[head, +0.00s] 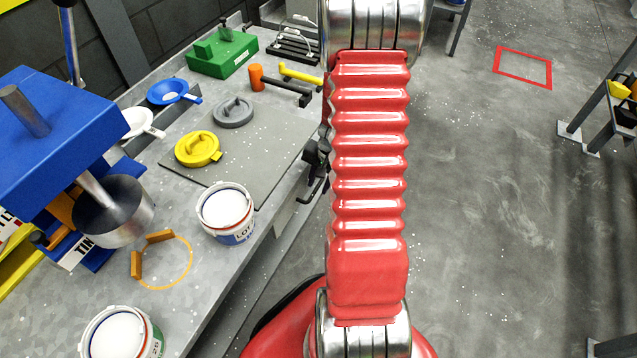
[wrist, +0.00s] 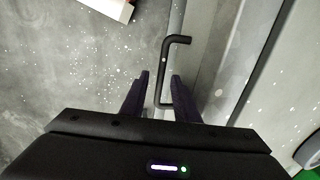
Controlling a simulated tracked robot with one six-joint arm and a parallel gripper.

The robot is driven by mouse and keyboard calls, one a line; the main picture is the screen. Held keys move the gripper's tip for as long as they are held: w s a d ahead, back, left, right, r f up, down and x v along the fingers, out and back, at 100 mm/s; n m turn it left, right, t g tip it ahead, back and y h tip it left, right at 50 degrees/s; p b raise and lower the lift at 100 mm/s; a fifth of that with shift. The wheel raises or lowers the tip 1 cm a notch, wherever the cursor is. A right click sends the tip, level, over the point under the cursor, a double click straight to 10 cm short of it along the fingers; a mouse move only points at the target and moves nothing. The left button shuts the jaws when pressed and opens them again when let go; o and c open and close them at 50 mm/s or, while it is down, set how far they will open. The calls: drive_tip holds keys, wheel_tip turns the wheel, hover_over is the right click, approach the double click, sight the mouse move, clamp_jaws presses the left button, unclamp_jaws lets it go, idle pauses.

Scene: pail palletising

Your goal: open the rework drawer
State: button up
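The rework drawer's black bar handle (wrist: 163,72) sticks out from a grey front (wrist: 205,60) in the wrist view. It also shows in the head view (head: 316,190), below the bench edge beside my arm. My gripper (wrist: 160,76) is open, with one dark finger on each side of the handle bar. A gap shows between the bar and both fingers. The right finger hides part of the handle's near end. Whether the fingertips reach down to the bar's height, I cannot tell. In the head view my gripper is mostly hidden by my red arm. The drawer looks shut.
The bench (head: 180,270) at left holds a white pail (head: 228,212), another pail (head: 122,335), a yellow lid (head: 197,148), a grey lid (head: 233,111) and a blue press (head: 50,125). An orange-headed mallet (head: 280,85) lies near the edge.

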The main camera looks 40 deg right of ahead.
drive_tip(key=shift+c, duration=0.4)
clamp_jaws()
